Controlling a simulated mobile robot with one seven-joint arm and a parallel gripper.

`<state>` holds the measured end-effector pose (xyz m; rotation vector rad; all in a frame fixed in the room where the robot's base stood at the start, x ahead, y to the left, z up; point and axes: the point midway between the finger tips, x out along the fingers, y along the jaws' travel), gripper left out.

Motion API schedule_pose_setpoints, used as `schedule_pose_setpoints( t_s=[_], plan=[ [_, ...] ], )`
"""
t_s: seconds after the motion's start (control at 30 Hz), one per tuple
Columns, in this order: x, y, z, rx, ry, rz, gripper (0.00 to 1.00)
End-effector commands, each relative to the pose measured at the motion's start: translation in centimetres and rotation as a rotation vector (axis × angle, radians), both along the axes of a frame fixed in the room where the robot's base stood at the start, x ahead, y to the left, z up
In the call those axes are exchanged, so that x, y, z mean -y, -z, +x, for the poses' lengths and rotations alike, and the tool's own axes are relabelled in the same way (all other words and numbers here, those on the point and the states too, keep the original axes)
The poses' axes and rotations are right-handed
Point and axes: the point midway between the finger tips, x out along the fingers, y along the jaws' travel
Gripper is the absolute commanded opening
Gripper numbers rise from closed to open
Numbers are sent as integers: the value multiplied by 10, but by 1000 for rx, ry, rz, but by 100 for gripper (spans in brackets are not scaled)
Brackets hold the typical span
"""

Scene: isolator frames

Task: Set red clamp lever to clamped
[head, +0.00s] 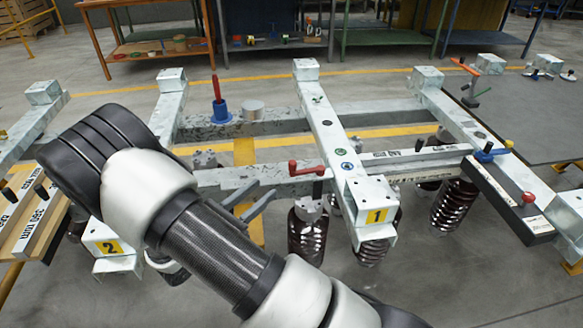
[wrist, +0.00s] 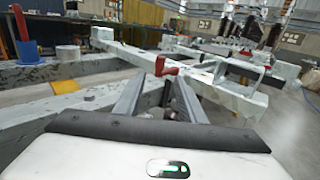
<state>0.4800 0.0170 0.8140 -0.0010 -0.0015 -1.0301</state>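A red crank-shaped lever (head: 305,170) stands on a grey frame beam near the middle of the head view. In the wrist view the red lever (wrist: 164,68) appears beyond and between the fingertips. My gripper (head: 265,192) is just left of and below the lever in the head view. Its two grey fingers (wrist: 159,82) are apart, and I see nothing held between them. I cannot tell how far the fingertips are from the lever. A second red handle (head: 215,88) stands upright in a blue base (head: 221,111) farther back. No marking shows which lever position is clamped.
A plate marked 1 (head: 376,215) and brown ribbed insulators (head: 307,235) lie right of and below the lever. A grey cylinder (head: 253,111) stands on the rear beam. A bar with a red knob (head: 528,197) is at the right. Workbenches (head: 160,50) stand behind.

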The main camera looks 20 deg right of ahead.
Motion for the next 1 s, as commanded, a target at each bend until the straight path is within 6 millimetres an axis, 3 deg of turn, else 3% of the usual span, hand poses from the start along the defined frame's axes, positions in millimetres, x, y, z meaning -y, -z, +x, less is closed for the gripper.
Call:
schedule_pose_setpoints(
  t_s=[0.1, 0.5, 0.7, 1.0],
  plan=[
    [25, 2, 13, 1, 6, 1, 37],
    [95, 2, 55, 0, 5, 2, 37],
    [114, 1, 67, 0, 3, 2, 37],
    [118, 0, 70, -1, 2, 2, 37]
  ],
)
